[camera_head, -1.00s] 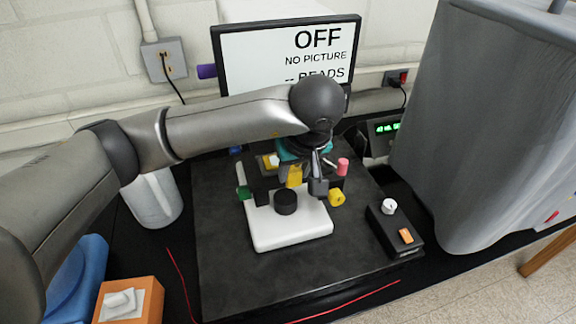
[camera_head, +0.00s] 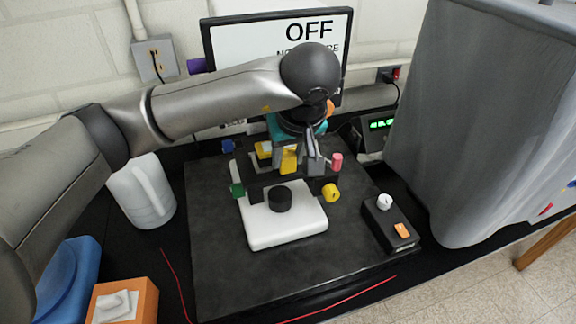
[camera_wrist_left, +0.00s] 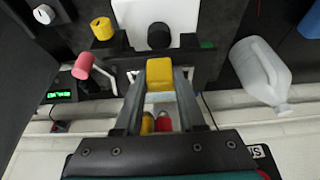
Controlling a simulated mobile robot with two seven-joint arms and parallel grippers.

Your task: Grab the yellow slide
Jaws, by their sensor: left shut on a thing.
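The yellow slide (camera_head: 289,161) is a small yellow block held between the fingers of my left gripper (camera_head: 300,162), over the back part of the small device with a white base (camera_head: 287,234). In the left wrist view the yellow block (camera_wrist_left: 159,73) sits between the two fingertips of the left gripper (camera_wrist_left: 159,80), which are shut on it. The black round knob (camera_head: 280,199) on the device stands in front of it. I cannot tell whether the block's underside touches anything. My right gripper is not in view.
A yellow knob (camera_head: 331,193), a pink knob (camera_head: 337,161) and a green knob (camera_head: 237,190) stick out around the device. A black switch box (camera_head: 391,226) stands at right, a white jug (camera_head: 142,192) at left. A monitor (camera_head: 279,50) is behind. The front mat is clear.

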